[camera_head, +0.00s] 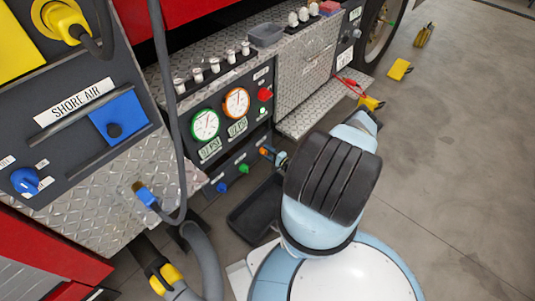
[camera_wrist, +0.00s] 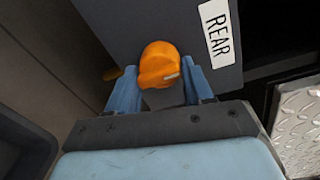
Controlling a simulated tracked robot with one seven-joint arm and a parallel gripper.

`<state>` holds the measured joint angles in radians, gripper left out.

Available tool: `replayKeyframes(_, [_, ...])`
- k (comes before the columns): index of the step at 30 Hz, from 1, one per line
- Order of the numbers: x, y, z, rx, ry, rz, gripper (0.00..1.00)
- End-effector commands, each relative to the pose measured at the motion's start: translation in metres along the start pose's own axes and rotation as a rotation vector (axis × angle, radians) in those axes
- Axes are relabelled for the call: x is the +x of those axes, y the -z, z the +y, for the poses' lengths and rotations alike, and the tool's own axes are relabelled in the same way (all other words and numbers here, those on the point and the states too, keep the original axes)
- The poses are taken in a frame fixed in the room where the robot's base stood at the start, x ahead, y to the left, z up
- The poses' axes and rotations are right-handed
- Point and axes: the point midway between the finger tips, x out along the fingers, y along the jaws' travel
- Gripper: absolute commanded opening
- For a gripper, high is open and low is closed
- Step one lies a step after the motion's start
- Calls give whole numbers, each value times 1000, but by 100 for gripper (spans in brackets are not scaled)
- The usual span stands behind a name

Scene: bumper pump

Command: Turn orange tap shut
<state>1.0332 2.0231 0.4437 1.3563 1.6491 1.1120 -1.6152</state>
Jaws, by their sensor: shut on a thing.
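The orange tap (camera_wrist: 160,66) is a rounded knob on a dark panel, beside a white label (camera_wrist: 215,32) reading REAR. It shows small in the head view (camera_head: 264,151) at the right end of the low panel. My gripper (camera_wrist: 158,92) has its two blue fingers on either side of the tap and is shut on it. In the head view my gripper (camera_head: 276,157) reaches the tap from the right, and my arm hides part of the area. A green tap (camera_head: 244,169) and a blue tap (camera_head: 222,187) sit to its left.
A black tray (camera_head: 255,212) stands on the floor below the taps. Two gauges (camera_head: 221,113) sit on the panel above. A hanging hose (camera_head: 178,140) drops at the left. A diamond-plate step (camera_head: 318,112) juts out at right. The floor at right is mostly open.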

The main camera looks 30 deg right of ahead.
Motion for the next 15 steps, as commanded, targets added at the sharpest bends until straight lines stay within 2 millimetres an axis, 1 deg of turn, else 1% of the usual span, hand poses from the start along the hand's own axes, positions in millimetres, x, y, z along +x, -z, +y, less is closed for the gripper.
replayKeyframes(4, [0, 0, -1, 1, 2, -1, 20])
replayKeyframes(5, [0, 0, -1, 1, 2, -1, 53])
replayKeyframes(6, [0, 0, -1, 1, 2, -1, 57])
replayKeyframes(11, [0, -1, 0, 1, 1, -1, 72])
replayKeyframes(15, [0, -1, 0, 2, 0, -1, 72])
